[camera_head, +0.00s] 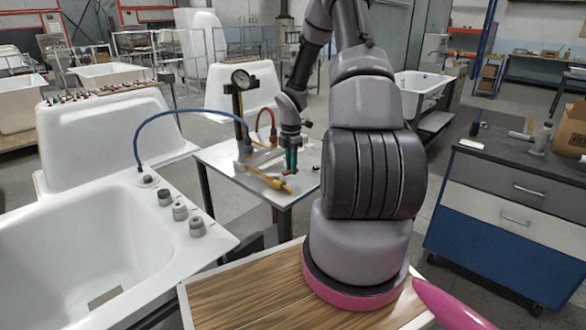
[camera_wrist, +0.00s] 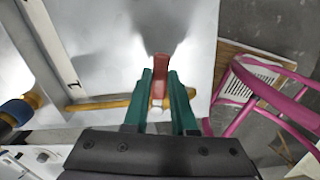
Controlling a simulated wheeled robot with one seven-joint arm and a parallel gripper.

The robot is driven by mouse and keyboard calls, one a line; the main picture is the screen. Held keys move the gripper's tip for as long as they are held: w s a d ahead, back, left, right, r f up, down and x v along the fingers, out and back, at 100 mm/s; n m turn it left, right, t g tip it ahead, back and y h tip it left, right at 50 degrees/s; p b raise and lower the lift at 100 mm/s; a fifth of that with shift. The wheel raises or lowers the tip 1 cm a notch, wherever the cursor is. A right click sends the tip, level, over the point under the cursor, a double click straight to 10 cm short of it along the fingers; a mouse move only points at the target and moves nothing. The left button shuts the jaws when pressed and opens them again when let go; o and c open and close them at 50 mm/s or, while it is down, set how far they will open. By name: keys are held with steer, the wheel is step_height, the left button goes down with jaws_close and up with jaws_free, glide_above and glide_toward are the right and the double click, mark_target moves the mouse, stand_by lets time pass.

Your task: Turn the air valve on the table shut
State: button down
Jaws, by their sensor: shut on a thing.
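The air valve's red lever handle (camera_wrist: 161,66) stands between my green fingertips in the wrist view. My gripper (camera_wrist: 160,78) is shut on this handle. The yellow valve pipe (camera_wrist: 98,105) runs roughly left to right under the fingers, and the handle lies about square across it in the picture. In the head view my gripper (camera_head: 291,160) reaches down to the valve at the right part of the small table (camera_head: 222,158). The yellow pipe (camera_head: 266,179) shows left of the fingers there. The valve body is partly hidden by the fingers.
A pressure gauge (camera_head: 241,80) stands on a post at the table's back, with a blue hose (camera_head: 165,115) running to the white bathtub shell (camera_head: 95,235) and a red hose (camera_head: 266,112) nearby. A blue drawer cabinet (camera_head: 505,205) stands right.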

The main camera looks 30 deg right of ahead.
steer(key=shift+w+a+n, duration=0.1)
steer(key=shift+w+n, duration=0.55)
steer(key=shift+n, duration=0.55)
steer(key=c, duration=0.7)
jaws_free()
steer(key=shift+w, duration=0.1)
steer(key=shift+r, duration=5.4)
